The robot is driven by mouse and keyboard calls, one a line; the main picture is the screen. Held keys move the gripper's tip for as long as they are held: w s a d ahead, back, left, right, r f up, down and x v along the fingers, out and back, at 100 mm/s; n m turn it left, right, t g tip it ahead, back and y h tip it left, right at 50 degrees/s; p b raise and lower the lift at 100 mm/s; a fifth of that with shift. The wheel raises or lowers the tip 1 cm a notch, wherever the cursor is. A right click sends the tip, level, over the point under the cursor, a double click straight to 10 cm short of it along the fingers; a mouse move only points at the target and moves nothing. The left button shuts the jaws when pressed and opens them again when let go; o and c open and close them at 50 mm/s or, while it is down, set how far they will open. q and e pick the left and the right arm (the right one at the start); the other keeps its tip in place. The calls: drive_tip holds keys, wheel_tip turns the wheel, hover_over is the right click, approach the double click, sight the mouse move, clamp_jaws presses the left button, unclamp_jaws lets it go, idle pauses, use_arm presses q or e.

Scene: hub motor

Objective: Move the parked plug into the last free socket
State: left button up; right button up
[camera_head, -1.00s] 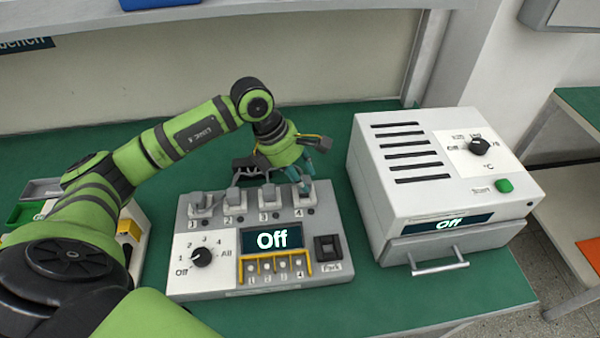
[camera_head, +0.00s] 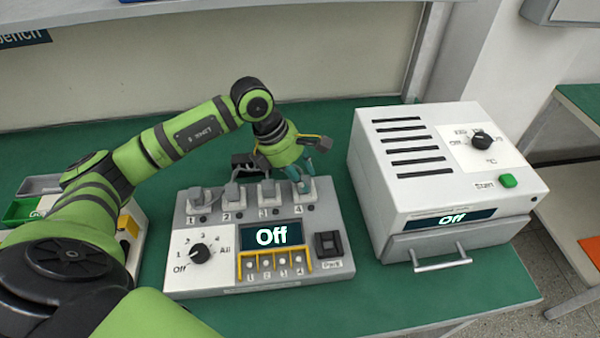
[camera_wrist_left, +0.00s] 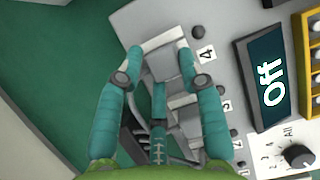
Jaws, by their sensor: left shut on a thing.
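My left gripper (camera_head: 304,176) is at socket 4 (camera_head: 310,194), at the right end of the back row on the grey control box (camera_head: 215,277). Its teal fingers are shut on a grey plug, which the fingers mostly hide in the head view. In the left wrist view the plug (camera_wrist_left: 162,62) shows between the fingertips, beside the label 4. I cannot tell how deep it sits in the socket. Grey plugs stand at sockets 1 (camera_head: 196,197), 2 (camera_head: 232,194) and 3 (camera_head: 267,190). The black Park holder (camera_head: 328,245) looks empty. My right gripper is not in view.
The box display (camera_head: 271,236) reads Off, and its knob (camera_head: 200,250) points near Off. A white oven-like unit (camera_head: 450,190) with a front handle stands close on the right. A green bin (camera_head: 25,209) is at the left. Green bench surface is free in front.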

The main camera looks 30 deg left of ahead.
use_arm(q)
drive_tip(key=o, duration=1.2)
drive_tip(key=v, duration=1.2)
